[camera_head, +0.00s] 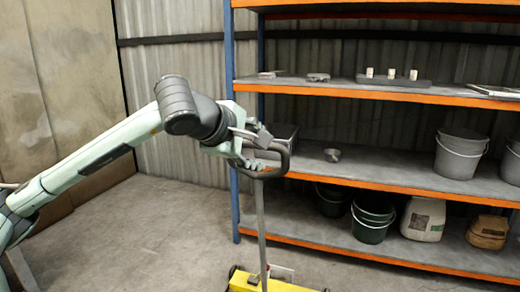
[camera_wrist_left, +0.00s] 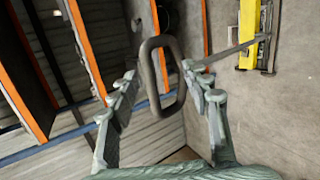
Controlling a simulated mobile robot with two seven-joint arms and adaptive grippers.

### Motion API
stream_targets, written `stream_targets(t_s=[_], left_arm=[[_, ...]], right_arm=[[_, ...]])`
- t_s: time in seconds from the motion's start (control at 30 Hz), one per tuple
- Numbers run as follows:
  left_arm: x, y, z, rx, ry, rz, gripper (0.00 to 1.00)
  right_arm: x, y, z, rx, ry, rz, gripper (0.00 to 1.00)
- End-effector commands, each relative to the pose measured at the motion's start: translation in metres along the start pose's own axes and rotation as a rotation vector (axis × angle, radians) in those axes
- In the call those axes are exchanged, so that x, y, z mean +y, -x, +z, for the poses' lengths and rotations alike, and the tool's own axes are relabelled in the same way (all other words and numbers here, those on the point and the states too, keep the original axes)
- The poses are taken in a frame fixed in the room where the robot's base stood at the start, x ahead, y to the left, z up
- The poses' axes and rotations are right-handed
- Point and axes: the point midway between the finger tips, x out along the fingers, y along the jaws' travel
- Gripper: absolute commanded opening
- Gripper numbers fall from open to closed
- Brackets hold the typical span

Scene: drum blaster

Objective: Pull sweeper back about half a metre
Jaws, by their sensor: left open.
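The sweeper has a yellow base (camera_head: 270,284) on the floor at the bottom of the head view. A thin grey pole rises from it to a dark loop handle (camera_head: 284,160). In the left wrist view the yellow base (camera_wrist_left: 247,35) is at the upper right and the loop handle (camera_wrist_left: 151,75) is near the middle. My left gripper (camera_head: 258,152) is at the handle. In the left wrist view its fingers (camera_wrist_left: 160,85) are open, one on each side of the loop. I cannot tell whether they touch it. My right gripper is in neither view.
A shelf rack with orange beams (camera_head: 400,96) and a blue post (camera_head: 232,150) stands close behind and right of the handle. It holds buckets (camera_head: 459,154), sacks (camera_head: 424,218) and small items. The concrete floor (camera_head: 170,235) to the left is clear.

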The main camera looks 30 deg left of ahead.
Motion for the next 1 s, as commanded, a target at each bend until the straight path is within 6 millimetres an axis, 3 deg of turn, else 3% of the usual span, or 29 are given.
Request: stream_targets(t_s=[0.1, 0.23, 0.53, 0.7, 1.0], left_arm=[[0.014, 0.011, -0.027, 0.114, -0.037, 0.046, 0.48], [0.02, 0.008, -0.038, 0.156, -0.047, 0.06, 0.48], [0.022, -0.048, -0.046, 0.154, -0.044, 0.055, 0.48], [0.023, -0.078, -0.051, 0.153, -0.044, 0.059, 0.48], [0.026, -0.094, -0.053, 0.153, -0.047, 0.06, 0.48]], right_arm=[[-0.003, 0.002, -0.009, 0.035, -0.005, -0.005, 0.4], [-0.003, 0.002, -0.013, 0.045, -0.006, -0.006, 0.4], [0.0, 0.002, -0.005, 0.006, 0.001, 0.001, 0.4], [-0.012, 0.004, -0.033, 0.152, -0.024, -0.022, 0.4], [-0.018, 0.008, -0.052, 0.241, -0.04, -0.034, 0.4]])
